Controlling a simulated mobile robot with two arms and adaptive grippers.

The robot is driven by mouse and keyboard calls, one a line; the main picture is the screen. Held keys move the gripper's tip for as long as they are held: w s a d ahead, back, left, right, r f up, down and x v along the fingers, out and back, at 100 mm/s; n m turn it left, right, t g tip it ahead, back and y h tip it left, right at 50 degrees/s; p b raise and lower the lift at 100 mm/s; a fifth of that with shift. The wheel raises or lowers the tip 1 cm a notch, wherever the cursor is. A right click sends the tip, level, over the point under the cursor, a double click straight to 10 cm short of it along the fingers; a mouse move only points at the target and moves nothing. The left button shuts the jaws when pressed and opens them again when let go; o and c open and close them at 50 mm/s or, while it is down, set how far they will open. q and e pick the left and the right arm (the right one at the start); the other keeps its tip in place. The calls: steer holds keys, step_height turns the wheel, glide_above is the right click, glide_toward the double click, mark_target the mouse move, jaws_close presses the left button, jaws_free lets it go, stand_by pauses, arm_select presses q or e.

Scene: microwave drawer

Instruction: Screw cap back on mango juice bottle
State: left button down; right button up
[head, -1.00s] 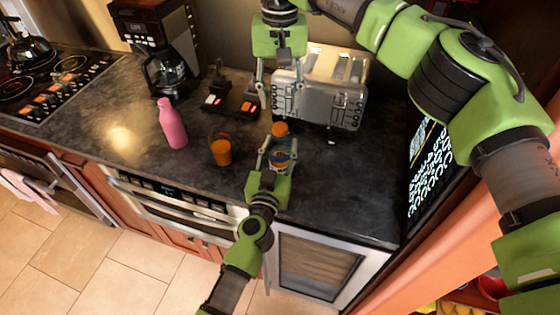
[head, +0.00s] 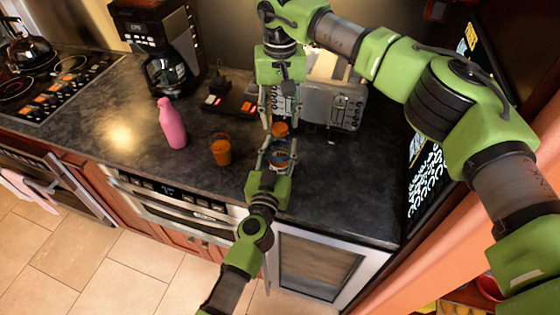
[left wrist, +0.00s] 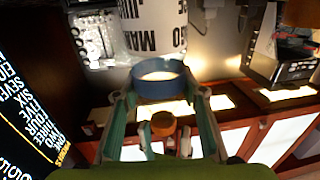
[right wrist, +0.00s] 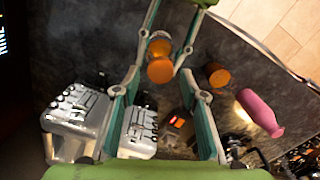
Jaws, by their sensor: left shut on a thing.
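The mango juice bottle (head: 281,156) stands at the front of the counter, with a white lettered label (left wrist: 155,25) and a blue band. The orange cap (head: 280,129) is at its top; I cannot tell if it is threaded. The cap also shows in the right wrist view (right wrist: 160,70). My left gripper (head: 279,150) is shut around the upper bottle. My right gripper (head: 280,122) points down from above, its fingers apart on either side of the cap. It appears open and empty in the right wrist view (right wrist: 163,75).
An orange glass (head: 221,152) and a pink bottle (head: 172,125) stand left of the juice bottle. A silver toaster (head: 335,105) is close behind at the right. A coffee maker (head: 160,45) and a dark device with red switches (head: 230,100) are at the back.

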steer(key=shift+f, duration=1)
